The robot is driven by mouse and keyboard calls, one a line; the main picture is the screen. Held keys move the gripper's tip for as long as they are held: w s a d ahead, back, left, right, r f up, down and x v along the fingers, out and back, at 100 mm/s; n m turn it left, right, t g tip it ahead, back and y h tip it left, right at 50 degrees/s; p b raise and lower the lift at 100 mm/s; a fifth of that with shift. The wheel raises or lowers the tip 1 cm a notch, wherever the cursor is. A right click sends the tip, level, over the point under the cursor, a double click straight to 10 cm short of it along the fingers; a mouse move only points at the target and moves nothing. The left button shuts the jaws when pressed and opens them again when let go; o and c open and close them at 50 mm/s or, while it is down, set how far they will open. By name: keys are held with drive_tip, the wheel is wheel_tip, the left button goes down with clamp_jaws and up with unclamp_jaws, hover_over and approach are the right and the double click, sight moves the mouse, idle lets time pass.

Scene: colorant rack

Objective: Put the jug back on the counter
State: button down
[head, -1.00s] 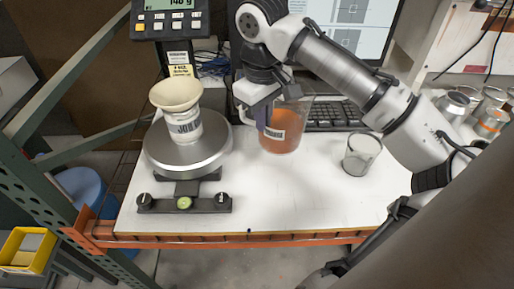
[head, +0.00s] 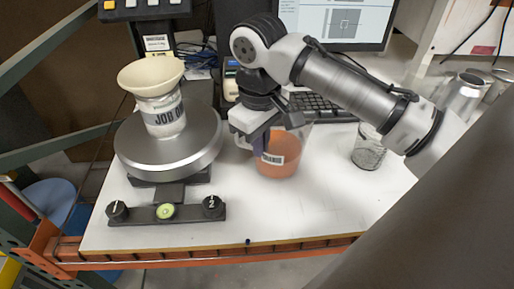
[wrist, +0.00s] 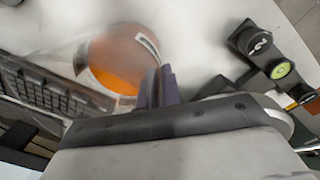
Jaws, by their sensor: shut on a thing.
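The jug (head: 283,150) is clear, with orange liquid and a white label. It appears upright at the white counter (head: 235,215), right of the scale. My gripper (head: 258,143) is shut on the jug at its left side, where its fingers partly hide the handle. In the wrist view the jug (wrist: 115,65) is blurred, beside my dark fingertips (wrist: 160,88). I cannot tell whether the jug's base touches the counter or hangs just above it.
A round scale (head: 170,148) holds a white cup with a cream funnel (head: 151,75) on the left. A clear glass (head: 368,150) stands on the right. A keyboard (head: 322,106) and monitor are behind. The front counter is mostly clear.

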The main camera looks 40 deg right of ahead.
drive_tip(key=shift+f, duration=0.3)
drive_tip(key=shift+r, duration=0.15)
drive_tip(key=shift+s, duration=0.1)
drive_tip(key=c, duration=1.6)
unclamp_jaws()
wheel_tip(320, 180, up, 12)
drive_tip(key=shift+a+b, duration=0.25)
drive_tip(key=shift+b, duration=0.05)
